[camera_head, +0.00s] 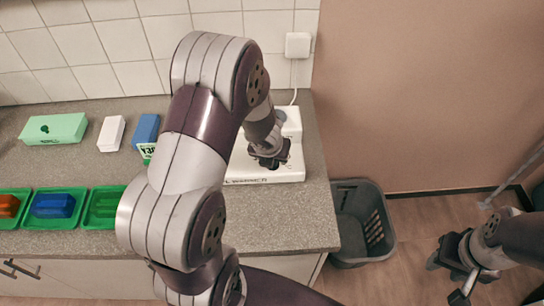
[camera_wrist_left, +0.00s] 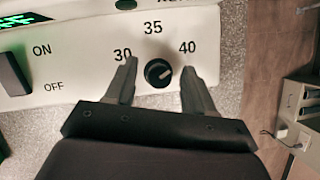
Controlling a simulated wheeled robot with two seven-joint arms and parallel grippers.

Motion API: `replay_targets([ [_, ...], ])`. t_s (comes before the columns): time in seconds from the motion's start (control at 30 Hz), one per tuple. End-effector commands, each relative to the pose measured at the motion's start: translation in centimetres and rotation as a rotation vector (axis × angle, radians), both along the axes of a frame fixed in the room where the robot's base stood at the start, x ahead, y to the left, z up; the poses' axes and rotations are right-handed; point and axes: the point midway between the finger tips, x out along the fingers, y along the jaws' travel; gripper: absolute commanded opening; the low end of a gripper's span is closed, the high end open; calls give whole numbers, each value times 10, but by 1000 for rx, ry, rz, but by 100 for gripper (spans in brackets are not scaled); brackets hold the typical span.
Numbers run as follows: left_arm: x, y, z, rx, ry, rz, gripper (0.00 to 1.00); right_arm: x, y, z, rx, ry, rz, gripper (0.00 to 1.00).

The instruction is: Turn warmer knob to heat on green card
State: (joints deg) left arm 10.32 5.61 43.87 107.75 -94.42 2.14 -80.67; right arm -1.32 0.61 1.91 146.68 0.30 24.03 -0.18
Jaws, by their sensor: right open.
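The white warmer (camera_head: 288,165) sits at the right end of the counter, partly hidden behind my left arm. In the left wrist view its black round knob (camera_wrist_left: 158,72) shows below the printed marks 30, 35 and 40. I cannot tell for sure which mark the knob points at. My left gripper (camera_wrist_left: 160,68) has its fingers apart on either side of the knob, with gaps visible; it also shows over the warmer in the head view (camera_head: 269,158). A small green-and-white card (camera_head: 147,151) with unclear figures lies left of my arm. My right gripper (camera_head: 460,267) is open and empty above the floor.
A black ON/OFF switch (camera_wrist_left: 13,74) and a green-lit display (camera_wrist_left: 18,21) are left of the knob. A green box (camera_head: 54,128), a white block (camera_head: 111,133) and a blue box (camera_head: 146,129) stand behind green trays (camera_head: 24,222). A grey bin (camera_head: 377,251) stands on the floor.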

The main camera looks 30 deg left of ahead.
Motion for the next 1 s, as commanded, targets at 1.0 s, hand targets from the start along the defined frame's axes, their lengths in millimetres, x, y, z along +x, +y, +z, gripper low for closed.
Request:
replay_targets([
  [1.0, -48, -13, 116, -1, 5, 0, 53, 0, 0, 68, 0, 0, 0, 43],
])
